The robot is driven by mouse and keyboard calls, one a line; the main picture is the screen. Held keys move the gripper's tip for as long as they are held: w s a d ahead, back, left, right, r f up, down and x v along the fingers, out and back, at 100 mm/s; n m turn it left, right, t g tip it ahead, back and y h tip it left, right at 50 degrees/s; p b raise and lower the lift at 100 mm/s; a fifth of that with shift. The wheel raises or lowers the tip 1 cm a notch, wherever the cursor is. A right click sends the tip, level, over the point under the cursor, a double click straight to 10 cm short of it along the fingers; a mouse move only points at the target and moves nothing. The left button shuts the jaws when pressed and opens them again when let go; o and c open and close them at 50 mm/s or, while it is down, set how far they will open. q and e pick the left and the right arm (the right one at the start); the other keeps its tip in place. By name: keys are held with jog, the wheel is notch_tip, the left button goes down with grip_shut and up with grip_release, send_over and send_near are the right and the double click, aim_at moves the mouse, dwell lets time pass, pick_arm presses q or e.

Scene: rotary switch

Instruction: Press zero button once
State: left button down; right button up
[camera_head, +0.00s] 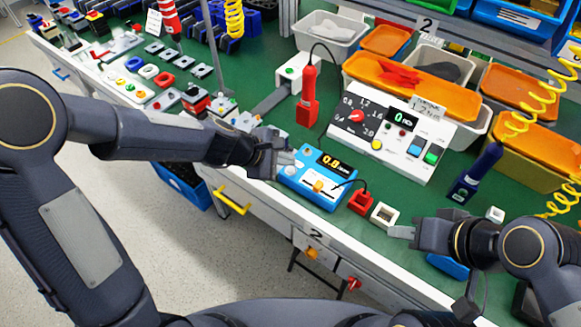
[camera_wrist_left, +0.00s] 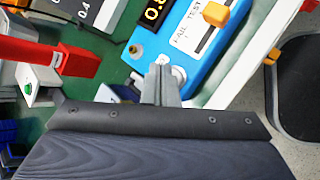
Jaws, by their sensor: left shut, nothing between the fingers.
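A blue tester (camera_head: 318,178) with a black display reading 0.8 stands near the front edge of the green bench. It also fills the upper middle of the left wrist view (camera_wrist_left: 195,48). A round pale button (camera_head: 291,170) is at its left end, and it shows as a grey button beside my fingers in the left wrist view (camera_wrist_left: 179,76). I cannot read a zero label. My left gripper (camera_head: 291,158) is shut and empty, its fingertips over the tester's left end; contact is unclear. My right gripper (camera_head: 393,232) is by the front edge; its opening is unclear.
A white panel (camera_head: 398,147) with a dial and buttons stands behind the tester. A red tool (camera_head: 309,97) is behind it. A red block (camera_head: 360,202) and a white square ring (camera_head: 384,216) are to its right. Orange trays (camera_head: 382,41) line the back.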

pick_arm(q)
jog(key=shift+f, duration=0.1)
jog(key=shift+f+b, duration=0.35)
jog(key=shift+b, duration=0.1)
jog(key=shift+f+b, duration=0.4)
jog(key=shift+f, duration=0.05)
dwell(0.6)
dwell(0.3)
jog(key=shift+r+p, duration=0.8)
jog(key=shift+r, duration=0.05)
notch_tip(320, 180, up, 5)
jog(key=p, duration=0.4)
jog(key=shift+p, duration=0.35)
